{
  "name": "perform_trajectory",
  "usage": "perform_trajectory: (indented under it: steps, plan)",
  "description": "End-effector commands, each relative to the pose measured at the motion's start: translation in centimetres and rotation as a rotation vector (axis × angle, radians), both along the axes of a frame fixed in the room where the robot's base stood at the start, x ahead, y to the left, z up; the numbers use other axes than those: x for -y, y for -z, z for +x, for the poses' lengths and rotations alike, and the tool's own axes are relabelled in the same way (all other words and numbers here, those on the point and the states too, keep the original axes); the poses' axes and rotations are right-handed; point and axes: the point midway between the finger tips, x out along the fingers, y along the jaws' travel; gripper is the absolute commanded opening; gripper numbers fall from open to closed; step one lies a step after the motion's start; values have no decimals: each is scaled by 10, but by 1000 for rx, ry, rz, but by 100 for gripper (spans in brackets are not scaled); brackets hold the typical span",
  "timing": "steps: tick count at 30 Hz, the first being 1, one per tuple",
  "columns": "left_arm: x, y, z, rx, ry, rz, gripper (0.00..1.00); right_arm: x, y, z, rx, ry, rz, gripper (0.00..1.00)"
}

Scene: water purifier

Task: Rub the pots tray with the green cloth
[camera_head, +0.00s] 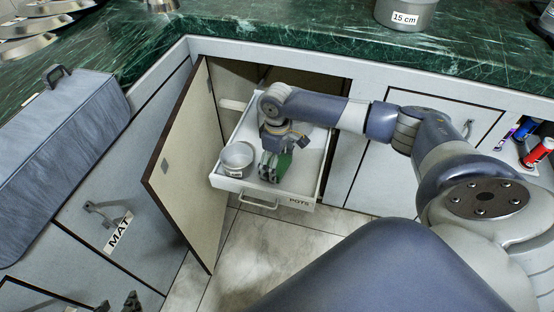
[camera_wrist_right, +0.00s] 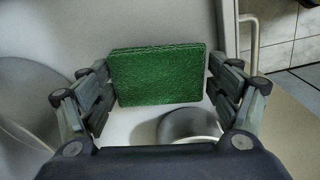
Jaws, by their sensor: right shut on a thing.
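The pots tray (camera_head: 318,205) is a white pull-out drawer marked "POTS", extended from the open cabinet. My right gripper (camera_head: 270,178) is down inside it, shut on the green cloth (camera_head: 284,164). In the right wrist view the cloth (camera_wrist_right: 158,76) is a flat green block between the two fingers (camera_wrist_right: 160,95), close to the tray's white wall. I cannot tell whether the cloth touches the tray surface. A grey pot (camera_head: 237,157) stands in the tray, left of the gripper. Two dark fingertips of my left gripper (camera_head: 118,304) show at the bottom left edge, apart with nothing between them.
An open cabinet door (camera_head: 183,165) stands left of the tray. A "MAT" drawer (camera_head: 75,190) is further left. The green marble counter (camera_head: 250,30) holds a pot marked "15 cm" (camera_head: 405,14). Tiled floor (camera_head: 255,245) is clear in front of the tray.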

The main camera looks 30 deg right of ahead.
Motion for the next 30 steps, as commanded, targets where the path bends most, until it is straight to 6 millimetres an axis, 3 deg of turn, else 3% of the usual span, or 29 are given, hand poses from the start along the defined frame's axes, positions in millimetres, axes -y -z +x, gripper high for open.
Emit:
perform_trajectory:
  steps: [27, 30]
  plan:
    - [-25, 16, -80, -361, -30, 75, 40, 1, -17, -1, -1, 2, 0, 57]
    - [-24, 26, -75, -364, -28, 75, 40, 1, -21, -1, -1, 2, 0, 57]
